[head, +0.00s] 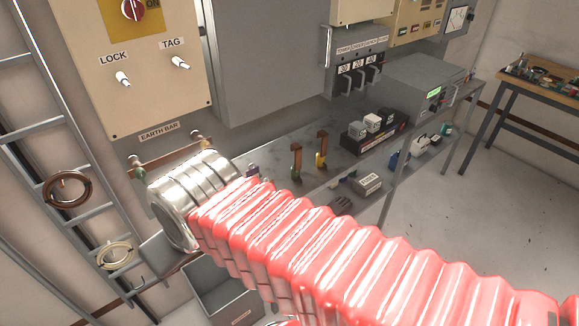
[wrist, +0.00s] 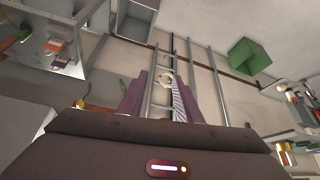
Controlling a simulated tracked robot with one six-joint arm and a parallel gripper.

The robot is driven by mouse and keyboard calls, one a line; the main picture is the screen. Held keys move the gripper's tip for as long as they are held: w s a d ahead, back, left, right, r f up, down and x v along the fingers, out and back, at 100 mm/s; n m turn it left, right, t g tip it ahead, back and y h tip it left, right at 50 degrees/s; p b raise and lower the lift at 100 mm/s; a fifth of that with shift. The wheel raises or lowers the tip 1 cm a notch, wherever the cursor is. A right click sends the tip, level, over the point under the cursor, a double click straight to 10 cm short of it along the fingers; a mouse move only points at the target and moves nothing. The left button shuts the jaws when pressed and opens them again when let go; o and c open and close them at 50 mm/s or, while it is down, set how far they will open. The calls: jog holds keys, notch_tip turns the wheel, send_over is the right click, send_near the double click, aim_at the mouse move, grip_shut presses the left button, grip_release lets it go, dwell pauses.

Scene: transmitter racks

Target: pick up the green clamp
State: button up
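I cannot clearly pick out the green clamp in the wrist view.
The grey bench (head: 262,158) also holds a black block with pale cubes (head: 372,128) and a grey instrument (head: 428,85). A lower shelf carries small items. A ladder (head: 62,170) with hanging coils stands left. An open grey bin (head: 225,292) sits below. Floor at right is clear.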

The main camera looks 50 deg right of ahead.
jog(key=o, duration=0.3)
jog(key=shift+d+f, duration=0.1)
jog(key=shift+d, duration=0.1)
jog(key=shift+o, duration=0.5)
jog(key=d+f+m+g+h, duration=0.1)
jog(key=d+f+m, duration=0.1)
jog(key=d+f, duration=0.3)
jog(key=d+f+m+g+h, duration=0.1)
jog(key=d+f, duration=0.4)
jog(key=d, duration=0.9)
jog(key=shift+f+m+g+h, duration=0.3)
jog(key=shift+m+g, duration=0.2)
jog(key=shift+m, duration=0.7)
jog(key=s+d+f+m+t+h, duration=0.1)
jog(key=s+d+f, duration=0.1)
jog(key=d+f, duration=0.65)
jog(key=s+d+f+m+h, duration=0.15)
jog(key=d+f, duration=0.35)
jog(key=d, duration=0.7)
jog(key=w+d+r+n+t+h, duration=0.1)
jog(key=w+d+r+t+h, duration=0.1)
jog(key=w+t, duration=0.5)
notch_tip(320, 180, up, 3)
jog(key=shift+d+f+n+t, duration=0.1)
jog(key=shift+d+n+t, duration=0.25)
jog(key=shift+d+t, duration=0.2)
jog(key=shift+d, duration=0.1)
